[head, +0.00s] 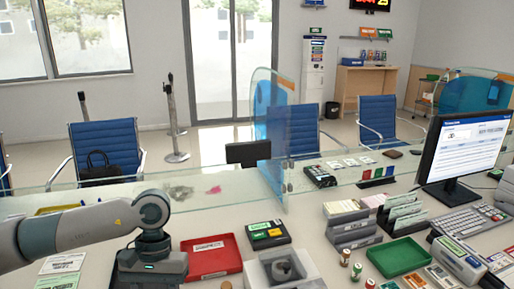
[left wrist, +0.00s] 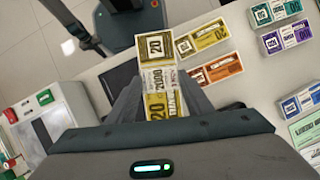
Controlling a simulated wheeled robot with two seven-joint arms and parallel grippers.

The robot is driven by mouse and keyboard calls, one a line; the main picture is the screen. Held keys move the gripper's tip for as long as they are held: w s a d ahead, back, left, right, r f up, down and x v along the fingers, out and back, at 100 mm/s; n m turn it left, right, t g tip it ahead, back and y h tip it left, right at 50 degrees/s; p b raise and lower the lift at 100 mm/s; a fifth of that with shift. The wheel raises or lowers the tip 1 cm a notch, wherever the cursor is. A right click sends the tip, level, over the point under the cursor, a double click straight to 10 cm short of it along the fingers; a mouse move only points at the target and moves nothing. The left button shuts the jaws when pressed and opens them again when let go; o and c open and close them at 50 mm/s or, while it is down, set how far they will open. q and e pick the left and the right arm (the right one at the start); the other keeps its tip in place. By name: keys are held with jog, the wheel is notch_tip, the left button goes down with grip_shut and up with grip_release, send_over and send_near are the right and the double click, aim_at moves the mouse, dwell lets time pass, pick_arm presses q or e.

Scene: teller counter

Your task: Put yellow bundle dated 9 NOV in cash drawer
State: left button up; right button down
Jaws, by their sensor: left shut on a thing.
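My left gripper (left wrist: 158,98) is shut on a yellow bundle of notes (left wrist: 156,45) with a pale band around its middle. The bundle sticks out past the fingertips in the left wrist view. Any date on its band is too small to read. In the head view my left arm comes in from the left and its wrist is low in the picture; its fingers and the bundle are hidden there. I cannot make out the cash drawer in either view. My right gripper is not in view.
Orange bundles (left wrist: 211,70) lie right beside the held one; green (left wrist: 276,11) and purple bundles (left wrist: 287,38) lie further right. A red tray (head: 211,257), a green tray (head: 398,257), a glass screen (head: 270,135) and a monitor (head: 466,150) stand on the crowded counter.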

pick_arm(q)
jog(key=w+r, duration=0.4)
jog(key=r, duration=0.1)
jog(key=shift+w+r, duration=0.15)
jog(key=shift+r, duration=0.1)
jog(key=s+f, duration=0.2)
jog(key=f, duration=0.1)
jog(key=s+f, duration=0.2)
jog(key=shift+s+f, duration=0.35)
jog(key=shift+f, duration=0.15)
jog(key=shift+s+d, duration=0.1)
jog(key=shift+d, duration=0.05)
dwell(0.5)
dwell(0.3)
dwell(0.4)
